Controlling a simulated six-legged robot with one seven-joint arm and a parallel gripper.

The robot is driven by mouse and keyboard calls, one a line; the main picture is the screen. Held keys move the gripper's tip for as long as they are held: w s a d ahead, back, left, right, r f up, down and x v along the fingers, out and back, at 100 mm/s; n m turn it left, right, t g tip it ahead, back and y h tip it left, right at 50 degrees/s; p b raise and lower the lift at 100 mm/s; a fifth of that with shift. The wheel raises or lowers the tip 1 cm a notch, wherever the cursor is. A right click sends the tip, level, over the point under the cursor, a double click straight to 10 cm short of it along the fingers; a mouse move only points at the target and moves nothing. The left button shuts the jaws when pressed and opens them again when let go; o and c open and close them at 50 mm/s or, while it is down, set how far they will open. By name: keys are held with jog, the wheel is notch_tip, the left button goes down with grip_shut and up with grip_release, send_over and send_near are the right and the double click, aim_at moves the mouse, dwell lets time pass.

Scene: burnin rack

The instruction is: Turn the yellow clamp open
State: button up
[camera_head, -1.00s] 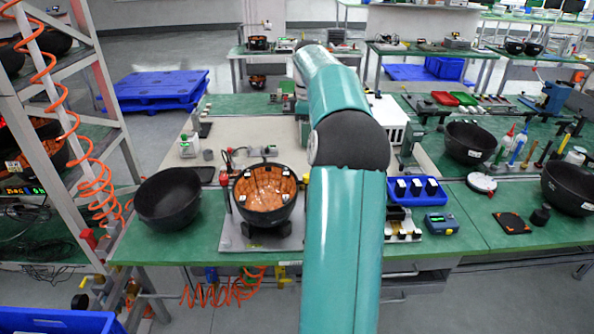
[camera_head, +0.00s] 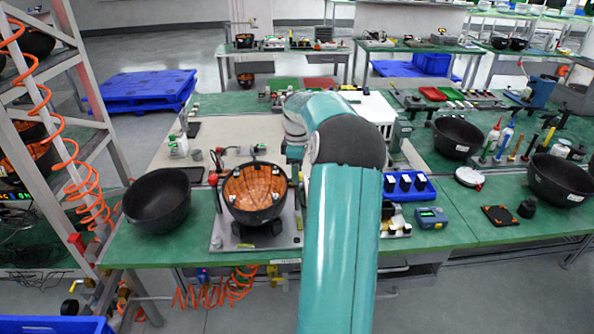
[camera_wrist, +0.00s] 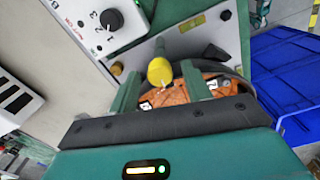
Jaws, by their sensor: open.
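In the wrist view, the yellow clamp (camera_wrist: 160,72) shows as a round yellow end seen nearly head-on. My gripper (camera_wrist: 161,80) is open, with one green finger on each side of this yellow end. I cannot tell whether either finger touches it. Behind it lies a grey plate with an orange-lined black bowl, partly hidden by my fingers. In the head view, the orange-lined bowl (camera_head: 254,192) sits on a grey fixture plate (camera_head: 262,238) at the table's front. My gripper and the yellow clamp's end cannot be made out there; my arm covers part of the table.
A panel with a black numbered knob (camera_wrist: 111,20) is close to my gripper at upper left. An empty black bowl (camera_head: 162,200) stands left of the fixture. A blue tray (camera_head: 409,186) and a small blue device (camera_head: 431,218) stand right of my arm. A metal rack stands at the left.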

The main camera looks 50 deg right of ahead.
jog(key=c, duration=1)
